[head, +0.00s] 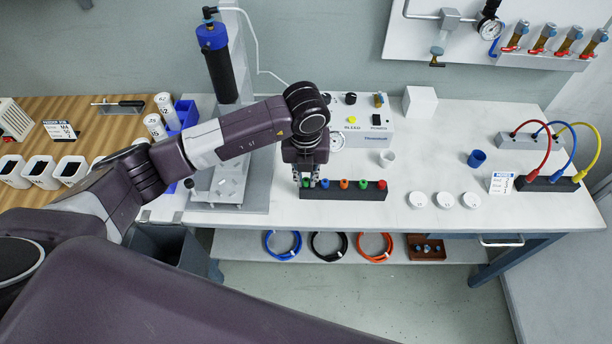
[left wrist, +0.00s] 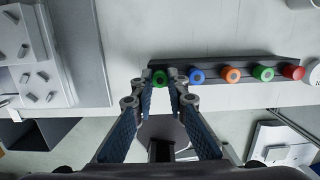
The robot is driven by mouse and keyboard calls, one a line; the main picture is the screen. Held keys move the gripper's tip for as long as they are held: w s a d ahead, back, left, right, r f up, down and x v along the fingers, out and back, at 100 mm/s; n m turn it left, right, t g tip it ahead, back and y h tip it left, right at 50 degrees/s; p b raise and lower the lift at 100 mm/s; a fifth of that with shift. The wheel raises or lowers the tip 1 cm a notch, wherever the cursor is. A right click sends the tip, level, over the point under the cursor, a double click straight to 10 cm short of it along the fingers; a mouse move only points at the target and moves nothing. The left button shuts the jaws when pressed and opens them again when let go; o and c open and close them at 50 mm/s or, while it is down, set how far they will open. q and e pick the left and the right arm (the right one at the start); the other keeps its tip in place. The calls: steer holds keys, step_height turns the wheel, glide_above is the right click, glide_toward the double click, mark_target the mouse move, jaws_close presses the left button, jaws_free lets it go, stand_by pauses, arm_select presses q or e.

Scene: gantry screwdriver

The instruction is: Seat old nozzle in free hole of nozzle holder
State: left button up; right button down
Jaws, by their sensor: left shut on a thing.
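The nozzle holder (head: 345,196) is a black bar on the white bench near its front edge. It also shows in the left wrist view (left wrist: 213,67). Blue (left wrist: 196,76), orange (left wrist: 230,74), green (left wrist: 263,73) and red (left wrist: 293,72) nozzles sit in it. My left gripper (head: 308,187) points down at the holder's left end. It is shut on another green nozzle (left wrist: 160,78), which shows between the fingertips at that end. I cannot tell how deep this nozzle sits, as the fingers and nozzle hide the hole. My right gripper is not in view.
A control box (head: 362,130) stands behind the holder, with a white cup (head: 387,158) in front of it. A blue cup (head: 476,158) and white lids (head: 444,200) stand to the right. A grey stand (head: 225,190) is to the left. The bench right of the holder has free room.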

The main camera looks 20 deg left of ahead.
arm_select(q)
steer(key=shift+f, duration=0.25)
steer(key=o, duration=0.8)
steer(key=r, duration=0.4)
steer(key=s+r, duration=0.1)
steer(key=r, duration=0.7)
steer(key=shift+s+d, duration=0.2)
